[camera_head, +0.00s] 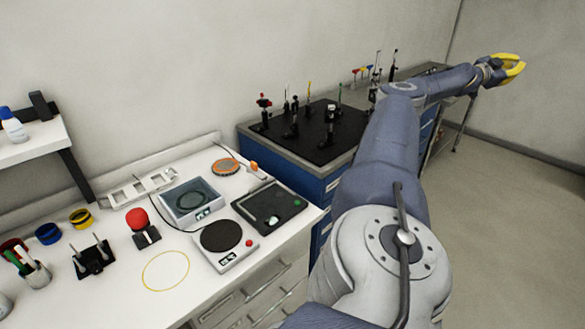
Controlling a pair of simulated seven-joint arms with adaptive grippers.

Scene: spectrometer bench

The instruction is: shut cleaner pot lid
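No thing in view is plainly a cleaner pot. The nearest match is a square grey device (191,201) on the white bench, with a round dark ring in its top and a small display at its front. I cannot tell whether its top is a lid, or whether it is open or shut. My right gripper (514,67) has yellow fingers, spread apart with nothing between them. It is held out at the upper right, far from the bench. My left gripper is not in view.
Close around the device stand a dark round plate unit (221,236), a black tray-like unit (270,207) and an orange disc (226,167). A red-topped piece (137,218) stands left. A yellow ring (165,271) marks bare bench. A blue cabinet (310,190) carries optics behind my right arm.

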